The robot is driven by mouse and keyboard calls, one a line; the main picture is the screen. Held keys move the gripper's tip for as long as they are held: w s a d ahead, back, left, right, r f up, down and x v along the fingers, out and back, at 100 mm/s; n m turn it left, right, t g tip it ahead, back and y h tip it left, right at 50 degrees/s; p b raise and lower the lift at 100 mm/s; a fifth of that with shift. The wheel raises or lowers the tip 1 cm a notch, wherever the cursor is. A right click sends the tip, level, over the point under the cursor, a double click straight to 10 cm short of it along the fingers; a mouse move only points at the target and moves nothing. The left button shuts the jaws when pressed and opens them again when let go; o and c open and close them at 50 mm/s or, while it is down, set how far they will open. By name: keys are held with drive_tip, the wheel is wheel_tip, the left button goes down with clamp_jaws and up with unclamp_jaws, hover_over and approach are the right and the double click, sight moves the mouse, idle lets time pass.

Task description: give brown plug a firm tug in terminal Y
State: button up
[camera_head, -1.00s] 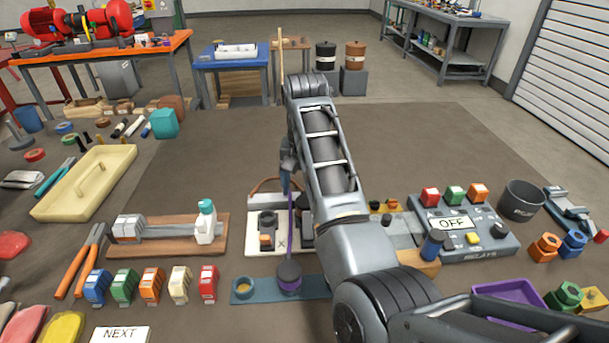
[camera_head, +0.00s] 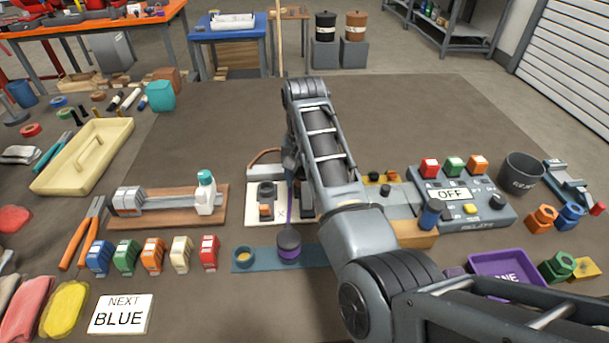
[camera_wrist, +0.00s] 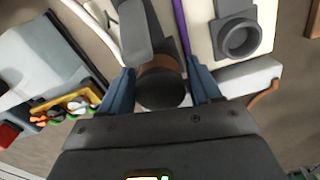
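In the wrist view, the brown plug (camera_wrist: 160,68) with a dark round end stands between the two blue fingers of my gripper (camera_wrist: 160,78). Narrow gaps show on both sides, so the gripper looks open around it. A grey lever-like piece (camera_wrist: 128,30) partly covers the plug's far side. In the head view, my arm hides the plug and most of my gripper (camera_head: 290,160). The white terminal board (camera_head: 252,206) is partly covered by my arm. I cannot read a letter Y on it.
In the wrist view, a grey round socket (camera_wrist: 238,38) and a purple cable (camera_wrist: 181,28) are close to the right finger. In the head view, a dark and purple cap (camera_head: 289,246) stands on a blue strip, with a relay box (camera_head: 480,215) to the right.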

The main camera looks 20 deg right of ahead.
drive_tip(key=c, duration=0.9)
drive_tip(key=shift+o, duration=0.2)
